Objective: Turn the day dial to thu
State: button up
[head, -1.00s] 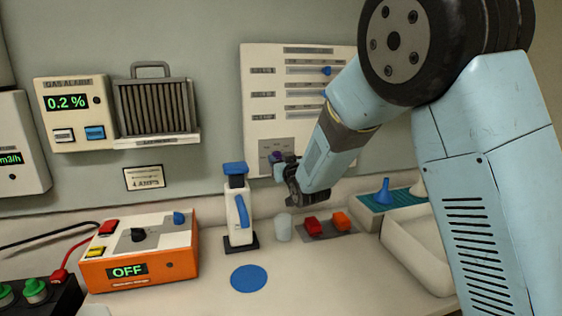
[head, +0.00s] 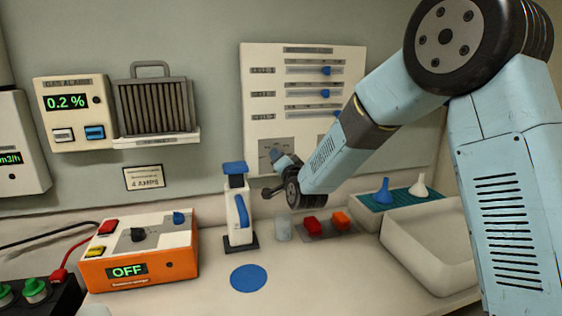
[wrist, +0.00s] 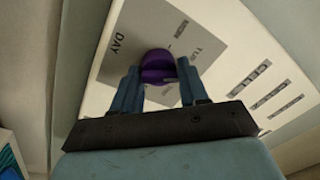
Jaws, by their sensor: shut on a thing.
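The day dial is a purple knob (wrist: 157,66) on a grey plate (wrist: 165,32) marked DAY, seen in the wrist view. The plate also shows in the head view (head: 264,146), low on the white wall panel (head: 262,100). My gripper (wrist: 158,82) is shut on the knob, with one blue finger on each side. In the head view my gripper (head: 277,156) is at the plate and the knob is hidden. A few small day marks surround the knob, one seeming to start with TU. Which mark the knob points to cannot be told.
Sliders with blue knobs (head: 326,71) sit above the plate. Below stand a white and blue bottle-like tool (head: 238,212), a clear cup (head: 283,229) and red and orange blocks (head: 312,225). An orange box reading OFF (head: 140,262) is at left, an empty white bin (head: 425,251) at right.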

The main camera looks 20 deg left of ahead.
jog(key=shift+f+m+t+h, duration=0.2)
jog(key=shift+m+h, duration=0.15)
jog(key=shift+m, duration=3.55)
jog(key=shift+f+m+t+h, duration=0.1)
jog(key=shift+f+m+h, duration=0.2)
jog(key=shift+m, duration=3.6)
jog(key=shift+s+r, duration=0.1)
jog(key=shift+r, duration=0.1)
jog(key=o, duration=0.7)
jog(key=shift+a, duration=0.1)
jog(key=o, duration=0.3)
jog(key=v, duration=1.3)
jog(key=shift+s, duration=0.3)
